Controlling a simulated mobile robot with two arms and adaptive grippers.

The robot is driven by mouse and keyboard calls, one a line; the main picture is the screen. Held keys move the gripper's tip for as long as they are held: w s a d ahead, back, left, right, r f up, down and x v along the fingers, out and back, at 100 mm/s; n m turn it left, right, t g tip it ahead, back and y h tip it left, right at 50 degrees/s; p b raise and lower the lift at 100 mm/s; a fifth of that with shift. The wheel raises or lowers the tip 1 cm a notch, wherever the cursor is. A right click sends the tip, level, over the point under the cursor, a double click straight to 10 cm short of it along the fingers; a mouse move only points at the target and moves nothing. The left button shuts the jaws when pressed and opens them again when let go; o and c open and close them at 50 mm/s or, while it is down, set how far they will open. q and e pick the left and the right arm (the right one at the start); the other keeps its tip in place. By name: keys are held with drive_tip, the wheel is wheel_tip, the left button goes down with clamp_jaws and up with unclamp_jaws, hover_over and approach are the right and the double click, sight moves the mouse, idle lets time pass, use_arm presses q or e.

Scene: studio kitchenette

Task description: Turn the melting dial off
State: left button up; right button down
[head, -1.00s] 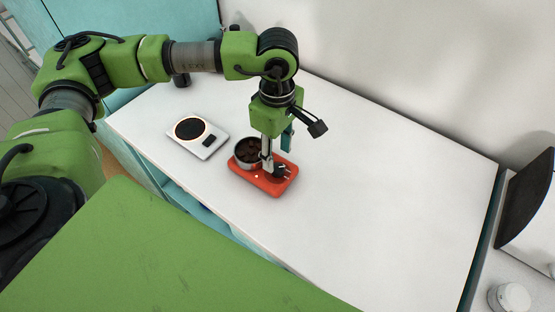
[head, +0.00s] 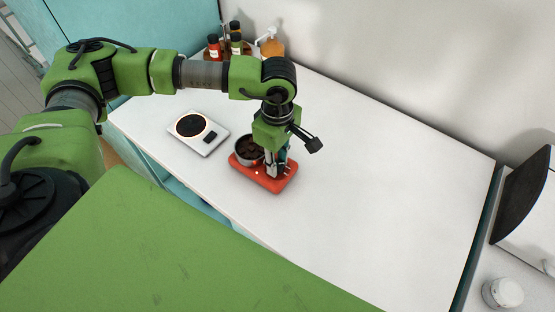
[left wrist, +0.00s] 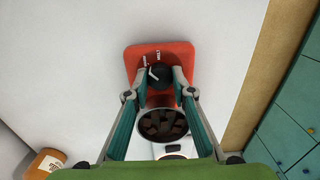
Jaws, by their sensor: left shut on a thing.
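The melting dial is a black knob with a white pointer line (left wrist: 160,75), on a red base (left wrist: 135,60). In the left wrist view the pointer tilts to the upper left, and white marks show beyond the knob. In the head view the red base (head: 248,177) stands on the white counter and the dial is mostly hidden by my gripper. A round metal pot of dark chocolate pieces (head: 247,150) sits on the base beside the dial. My left gripper (head: 277,172) points down over the base, its fingers closed on the dial's sides. My right gripper is out of view.
A white scale-like plate with a black disc (head: 198,139) lies left of the base. Bottles (head: 235,45) and an orange pump bottle (head: 271,45) stand at the back. The counter right of the base is clear. A white jar (head: 502,293) is at lower right.

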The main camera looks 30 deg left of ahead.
use_arm(q)
drive_tip(key=shift+f+n+b, duration=0.15)
drive_tip(key=shift+n+b, duration=0.35)
drive_tip(key=shift+b, duration=0.35)
drive_tip(key=shift+o, duration=0.2)
drive_tip(key=n+b, duration=0.3)
drive_tip(key=b, duration=0.1)
drive_tip(key=shift+w+f+n+b, duration=0.1)
drive_tip(key=shift+n+b, duration=1.35)
drive_tip(key=shift+n, duration=0.05)
drive_tip(key=shift+r+n+b, duration=0.3)
drive_tip(key=shift+n+b, duration=0.5)
drive_tip(key=shift+n, duration=0.2)
drive_tip(key=o, duration=1.1)
